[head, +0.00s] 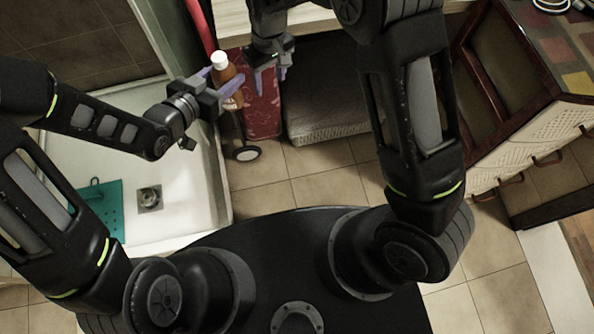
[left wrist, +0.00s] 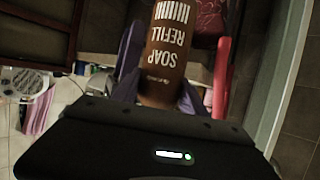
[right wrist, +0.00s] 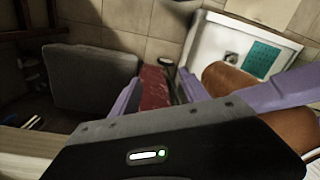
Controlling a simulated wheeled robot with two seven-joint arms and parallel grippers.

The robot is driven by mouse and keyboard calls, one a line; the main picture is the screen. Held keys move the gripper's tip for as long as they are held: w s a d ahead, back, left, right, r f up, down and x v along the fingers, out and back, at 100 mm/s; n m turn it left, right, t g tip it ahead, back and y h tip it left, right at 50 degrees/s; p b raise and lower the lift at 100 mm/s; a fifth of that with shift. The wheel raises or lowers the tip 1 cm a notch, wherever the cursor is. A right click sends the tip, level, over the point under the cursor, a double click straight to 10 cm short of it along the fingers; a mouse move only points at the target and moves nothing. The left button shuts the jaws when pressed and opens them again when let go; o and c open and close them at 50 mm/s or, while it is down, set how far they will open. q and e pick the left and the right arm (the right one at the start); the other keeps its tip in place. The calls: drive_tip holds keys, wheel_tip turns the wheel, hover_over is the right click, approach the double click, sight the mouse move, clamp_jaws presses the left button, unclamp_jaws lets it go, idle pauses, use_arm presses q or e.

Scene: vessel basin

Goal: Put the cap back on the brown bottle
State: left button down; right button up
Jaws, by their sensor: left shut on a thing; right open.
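The brown bottle (head: 228,83) stands nearly upright in my left gripper (head: 222,80), which is shut around its body. A white cap (head: 219,59) shows at the bottle's top in the head view; I cannot tell how firmly it sits. The left wrist view shows the bottle's "SOAP REFILL" label (left wrist: 170,45) between the fingers, with its top out of frame. My right gripper (head: 266,78) is open and empty, just right of the bottle. In the right wrist view, its right finger crosses in front of the brown bottle (right wrist: 228,78), and no cap shows there.
A white basin (head: 180,195) with a teal mat (head: 101,205) and a drain lies at the left. A red patterned panel (head: 262,108) and a grey cushion-like block (head: 325,118) are under the counter (head: 325,14). A wooden cabinet (head: 500,70) stands at the right.

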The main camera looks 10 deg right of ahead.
drive_tip(key=s+d+f+m+y, duration=0.2)
drive_tip(key=s+d+f+m, duration=0.15)
drive_tip(key=s+f, duration=1.05)
drive_tip(key=s+a+f+m+y, duration=0.1)
drive_tip(key=s+a+f+m, duration=0.1)
drive_tip(key=s, duration=0.8)
drive_tip(key=shift+s+f+m+t, duration=0.3)
drive_tip(key=shift+f+m, duration=0.45)
use_arm(q)
drive_tip(key=shift+r, duration=0.1)
drive_tip(key=w+a+r+n+t+y+p, duration=0.1)
drive_tip(key=w+a+r+n+y+p, duration=0.3)
drive_tip(key=a+r, duration=0.3)
drive_tip(key=w+a+r+n+t+y+p, duration=0.2)
drive_tip(key=w+a+r+n+y+p, duration=0.2)
drive_tip(key=w+a+r+p, duration=0.2)
wheel_tip(320, 180, up, 4)
drive_tip(key=shift+w+a+r+y, duration=0.2)
drive_tip(key=shift+w+a+y, duration=0.1)
drive_tip(key=shift+a, duration=0.9)
use_arm(e)
wheel_tip(320, 180, up, 9)
drive_tip(key=shift+s+d, duration=0.45)
